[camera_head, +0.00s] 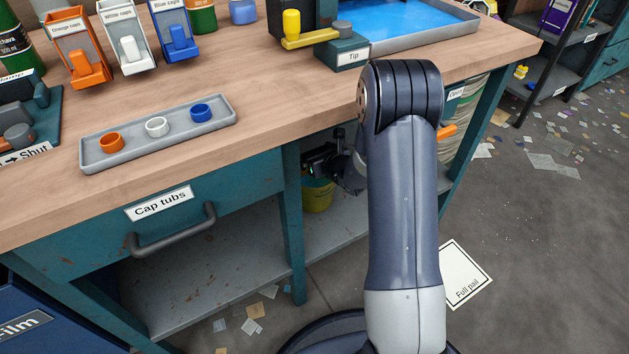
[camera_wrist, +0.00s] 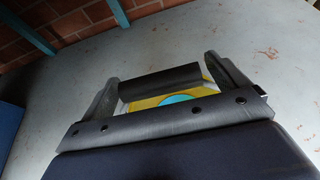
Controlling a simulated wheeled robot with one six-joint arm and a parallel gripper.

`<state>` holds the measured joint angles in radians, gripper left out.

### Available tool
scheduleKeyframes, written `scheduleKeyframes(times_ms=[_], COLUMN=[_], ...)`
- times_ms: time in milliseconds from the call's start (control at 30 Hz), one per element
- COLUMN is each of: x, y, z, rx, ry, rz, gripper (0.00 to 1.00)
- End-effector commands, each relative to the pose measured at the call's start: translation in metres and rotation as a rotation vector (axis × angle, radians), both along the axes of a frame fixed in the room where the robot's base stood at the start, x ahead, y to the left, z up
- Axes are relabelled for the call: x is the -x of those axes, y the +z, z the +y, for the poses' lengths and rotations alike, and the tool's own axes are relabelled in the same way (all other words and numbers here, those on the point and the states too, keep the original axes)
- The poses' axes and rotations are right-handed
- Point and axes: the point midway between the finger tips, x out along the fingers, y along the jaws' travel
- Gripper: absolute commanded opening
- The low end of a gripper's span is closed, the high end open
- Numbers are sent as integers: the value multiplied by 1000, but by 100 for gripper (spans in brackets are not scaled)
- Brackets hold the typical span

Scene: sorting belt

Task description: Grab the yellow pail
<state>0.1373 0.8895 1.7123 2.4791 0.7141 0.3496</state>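The yellow pail (camera_head: 318,195) stands under the workbench, on or just above the grey lower shelf; my arm and wrist hide part of it. My gripper (camera_head: 322,165) is at its upper part. In the wrist view, a yellow rim (camera_wrist: 143,103) and round blue contents (camera_wrist: 177,99) show between the fingers. A dark bar (camera_wrist: 160,82), perhaps the pail's handle, spans the gap between the fingertips. My gripper also shows in the wrist view (camera_wrist: 162,76), with its fingers wide apart; I cannot tell whether they touch the bar.
The workbench top (camera_head: 270,110) is above my gripper, and a teal leg (camera_head: 291,225) stands just left of the pail. The grey lower shelf (camera_head: 215,265) is otherwise bare. A "Full pail" floor sign (camera_head: 464,274) lies right of my arm, with open floor around it.

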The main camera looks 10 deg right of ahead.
Motion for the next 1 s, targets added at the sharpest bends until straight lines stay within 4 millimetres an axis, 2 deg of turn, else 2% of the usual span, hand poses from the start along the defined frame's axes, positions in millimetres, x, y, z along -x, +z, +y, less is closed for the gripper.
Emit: scheduleKeyframes(times_ms=[67,700,1000], x=[0,0,-1], y=[0,0,3], z=[0,0,0], rx=[0,1,0], ry=[0,0,1], rz=[0,0,-5], gripper=[75,23,23])
